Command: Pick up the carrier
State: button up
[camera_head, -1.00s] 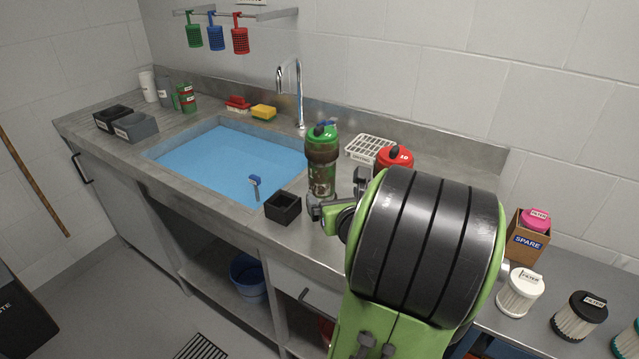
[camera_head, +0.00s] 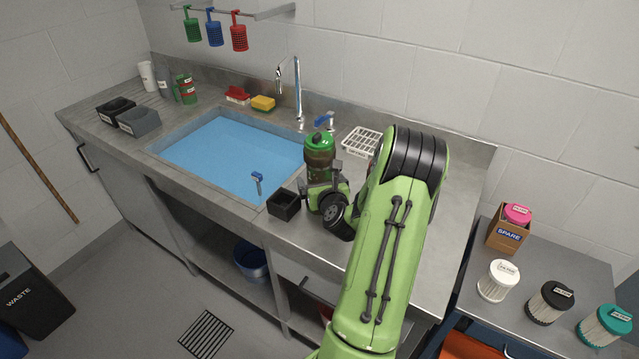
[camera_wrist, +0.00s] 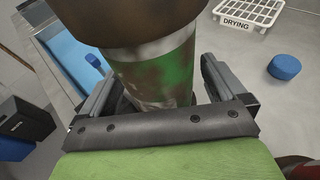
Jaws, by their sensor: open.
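The carrier (camera_head: 319,152) is an upright green cylinder with dirty brown bands and a green lid. It stands on the steel counter just right of the sink. My gripper (camera_head: 325,187) is at its lower part with the jaws open. In the wrist view, the carrier (camera_wrist: 158,65) rises between the two dark fingers of my gripper (camera_wrist: 155,92), one on each side. I cannot tell whether either finger touches it. Its top is out of the wrist view, and its base is mostly hidden by my gripper.
A small black box (camera_head: 284,204) stands close left of the carrier, by the water-filled sink (camera_head: 230,155). A white drying rack (camera_head: 361,141) lies behind to the right. A blue disc (camera_wrist: 284,67) lies on the counter. The tap (camera_head: 298,95) stands behind the sink.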

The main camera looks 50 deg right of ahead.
jog(key=shift+w+d+f, duration=0.15)
jog(key=shift+w+d, duration=0.15)
jog(key=c, duration=1.2)
jog(key=shift+c, duration=0.2)
